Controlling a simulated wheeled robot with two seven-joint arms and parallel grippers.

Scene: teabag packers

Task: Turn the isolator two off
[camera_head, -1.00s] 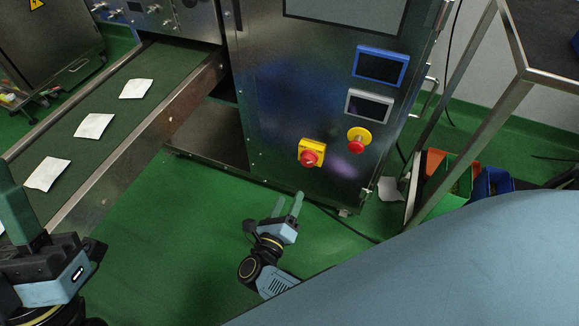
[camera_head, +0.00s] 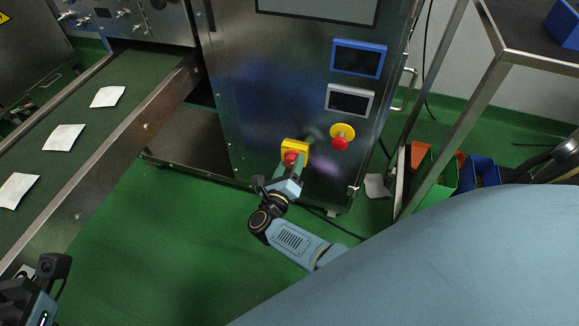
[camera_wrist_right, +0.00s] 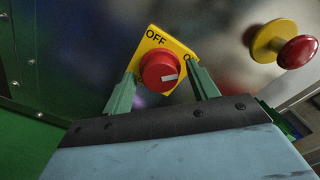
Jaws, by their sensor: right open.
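The isolator is a red round knob on a yellow plate (camera_head: 295,147), low on the steel cabinet front. The wrist view shows the red knob (camera_wrist_right: 159,71) with a white mark pointing right, and the plate marked OFF at its top left. A second label at the right is partly hidden by a finger. My right gripper (camera_head: 291,168) is open at the isolator. In the wrist view its green fingers (camera_wrist_right: 162,80) stand on either side of the knob; contact cannot be told. Part of my left gripper (camera_head: 42,288) shows at the lower left; its fingertips are not visible.
A red button on a round yellow base (camera_head: 342,134) sits right of the isolator. Above it are a grey-framed screen (camera_head: 349,101) and a blue-framed screen (camera_head: 358,59). A conveyor (camera_head: 80,112) with white packets is at the left. A steel table frame (camera_head: 466,120) stands at the right.

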